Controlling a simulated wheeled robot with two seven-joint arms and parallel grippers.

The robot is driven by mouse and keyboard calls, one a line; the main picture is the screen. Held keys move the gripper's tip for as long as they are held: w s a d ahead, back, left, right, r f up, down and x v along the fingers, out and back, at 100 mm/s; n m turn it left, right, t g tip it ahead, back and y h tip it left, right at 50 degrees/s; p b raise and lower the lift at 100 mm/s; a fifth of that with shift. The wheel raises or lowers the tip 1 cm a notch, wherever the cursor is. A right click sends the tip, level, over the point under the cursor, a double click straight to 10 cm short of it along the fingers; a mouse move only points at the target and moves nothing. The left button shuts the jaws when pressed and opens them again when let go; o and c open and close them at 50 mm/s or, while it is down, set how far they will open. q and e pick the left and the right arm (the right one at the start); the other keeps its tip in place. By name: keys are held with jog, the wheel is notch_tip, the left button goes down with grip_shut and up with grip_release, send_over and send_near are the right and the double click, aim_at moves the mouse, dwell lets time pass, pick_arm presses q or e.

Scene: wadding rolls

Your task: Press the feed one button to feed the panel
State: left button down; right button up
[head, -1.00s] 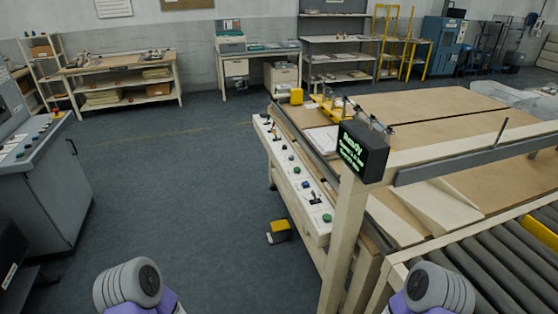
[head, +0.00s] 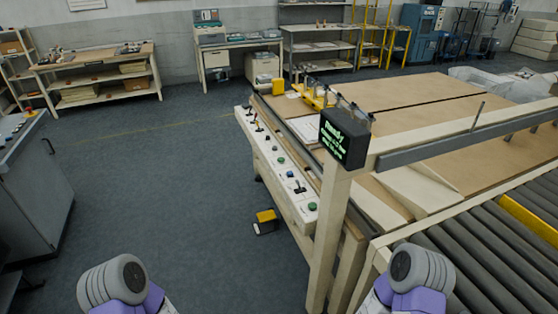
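A long white control strip (head: 277,165) runs along the left side of the large machine table. It carries several buttons and small levers, including a green button (head: 312,206) at the near end, a blue button (head: 290,174) and another green button (head: 281,160). Their labels are too small to read, so I cannot tell which is feed one. A black display (head: 343,138) with green text beginning "Ready" sits on the frame post. My two arms show only as grey and purple links at the bottom edge, apart from the strip. Neither gripper is visible.
A yellow and black foot pedal (head: 265,222) lies on the floor beside the machine. A roller conveyor (head: 480,235) fills the lower right. A grey console (head: 38,185) stands at the left.

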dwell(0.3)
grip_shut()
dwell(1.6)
